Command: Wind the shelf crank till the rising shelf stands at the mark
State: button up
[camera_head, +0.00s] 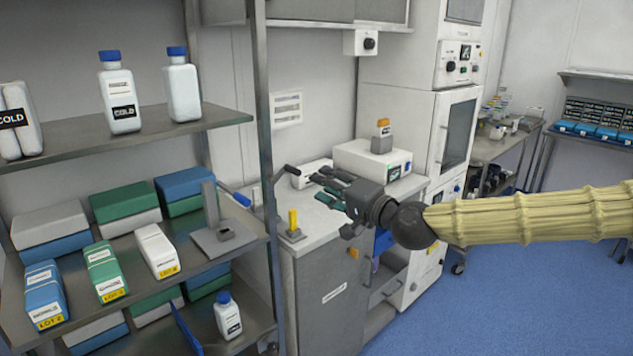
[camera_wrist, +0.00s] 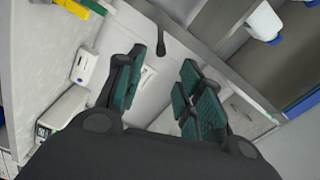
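My gripper (camera_head: 326,187) is over the counter, its fingers pointing left. In the wrist view its green-padded fingers (camera_wrist: 163,70) stand apart with nothing between the pads. A dark handle on a thin rod (camera_head: 291,170), which looks like the crank, stands at the back of the counter beside the shelf rack. It also shows in the wrist view (camera_wrist: 160,42), beyond the gap between the fingers and apart from them. A grey stand with an upright plate (camera_head: 212,238) sits on the rack's middle shelf. I cannot tell which part is the rising shelf or its mark.
The metal rack (camera_head: 262,110) with bottles and boxes fills the left. A yellow post (camera_head: 293,220) and a blue handle (camera_head: 242,199) stand near the rack's edge. White devices (camera_head: 370,160) stand on the counter behind my gripper. The blue floor is clear at the right.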

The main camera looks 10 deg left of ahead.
jog(key=shift+s+d, duration=0.2)
jog(key=shift+d, duration=0.1)
